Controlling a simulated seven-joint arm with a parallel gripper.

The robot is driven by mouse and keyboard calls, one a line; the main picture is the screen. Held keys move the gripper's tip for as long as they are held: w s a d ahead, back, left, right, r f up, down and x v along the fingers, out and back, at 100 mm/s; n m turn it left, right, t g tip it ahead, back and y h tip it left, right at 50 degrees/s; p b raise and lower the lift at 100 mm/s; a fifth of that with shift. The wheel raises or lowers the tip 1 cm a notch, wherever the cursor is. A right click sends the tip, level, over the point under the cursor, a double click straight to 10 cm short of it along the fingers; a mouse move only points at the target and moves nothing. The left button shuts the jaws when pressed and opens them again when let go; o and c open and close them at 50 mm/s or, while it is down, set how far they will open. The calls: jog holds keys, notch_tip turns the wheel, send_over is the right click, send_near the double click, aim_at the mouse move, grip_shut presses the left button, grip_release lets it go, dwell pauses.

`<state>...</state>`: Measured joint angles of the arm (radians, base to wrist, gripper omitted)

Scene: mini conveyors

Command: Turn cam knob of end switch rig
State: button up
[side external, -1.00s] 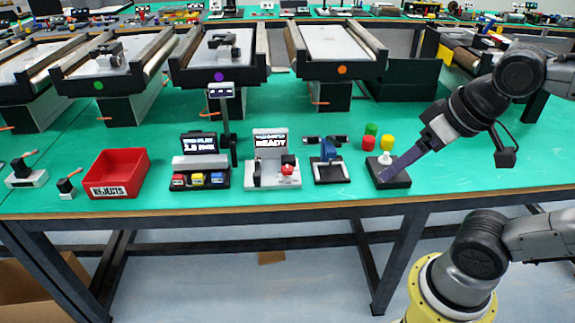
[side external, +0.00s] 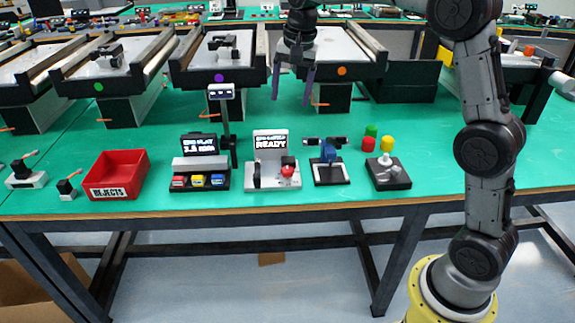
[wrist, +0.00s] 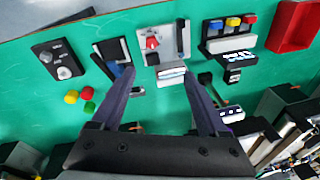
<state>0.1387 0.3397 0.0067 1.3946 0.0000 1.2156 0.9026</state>
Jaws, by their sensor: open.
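A flat black plate with grey and silver knob-like parts (side external: 388,173) stands at the right end of the front row in the side view; it looks like the end switch rig. In the wrist view it is at the upper left (wrist: 58,60), with two round silver parts and small white markings too fine to read. My gripper (side external: 292,100) is open and empty, high above the table and left of and behind the plate, its fingers pointing down. In the wrist view its fingertips (wrist: 158,72) are spread, with the plate to their left, and nothing is between them.
Red (side external: 368,144), green (side external: 371,130) and yellow (side external: 387,144) pieces stand close behind the plate. To its left are a blue-topped unit (side external: 328,152), a READY display unit (side external: 270,140), a three-button unit (side external: 200,163) and a red bin (side external: 119,170). Conveyors (side external: 217,68) line the back.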

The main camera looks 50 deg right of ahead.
jog(key=w+d+f+g, duration=0.1)
jog(key=w+d+f, duration=0.1)
jog(key=w+f, duration=0.3)
jog(key=g, duration=0.1)
send_near(288, 169)
jog(key=shift+m, duration=0.3)
notch_tip(288, 169, down, 8)
jog(key=shift+w+f, duration=0.1)
jog(key=shift+f, duration=0.1)
grip_shut()
